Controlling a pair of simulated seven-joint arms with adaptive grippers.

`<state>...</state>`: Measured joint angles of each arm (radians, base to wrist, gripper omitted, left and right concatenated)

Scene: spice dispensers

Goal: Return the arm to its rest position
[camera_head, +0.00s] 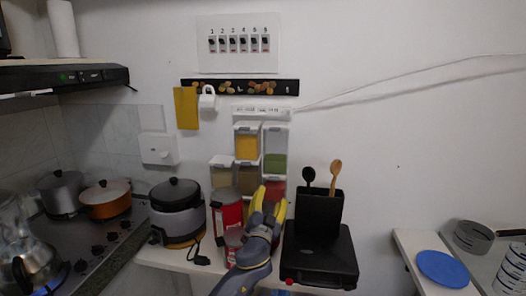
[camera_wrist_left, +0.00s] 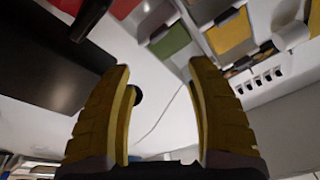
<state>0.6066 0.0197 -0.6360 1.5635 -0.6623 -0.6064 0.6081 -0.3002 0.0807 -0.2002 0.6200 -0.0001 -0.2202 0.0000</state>
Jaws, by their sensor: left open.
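My left gripper (camera_head: 268,204) is in front of the lower part of the spice dispensers, its yellow fingers pointing up. It is open, and in the left wrist view (camera_wrist_left: 158,75) nothing is between the fingers. The spice dispensers hang on the wall: a yellow one (camera_head: 246,146), a green one (camera_head: 275,163), a brown one (camera_head: 247,181) and a red one (camera_head: 276,188) partly hidden by the gripper. The yellow dispenser (camera_wrist_left: 229,33) and the green dispenser (camera_wrist_left: 171,40) also show beyond the fingers in the left wrist view. My right gripper is not in view.
A red can (camera_head: 227,212) and a rice cooker (camera_head: 176,208) stand left of the gripper. A black appliance (camera_head: 322,256) and a black utensil holder (camera_head: 318,212) stand close on its right. A stove (camera_head: 95,245) with pots is far left; a blue plate (camera_head: 442,268) is far right.

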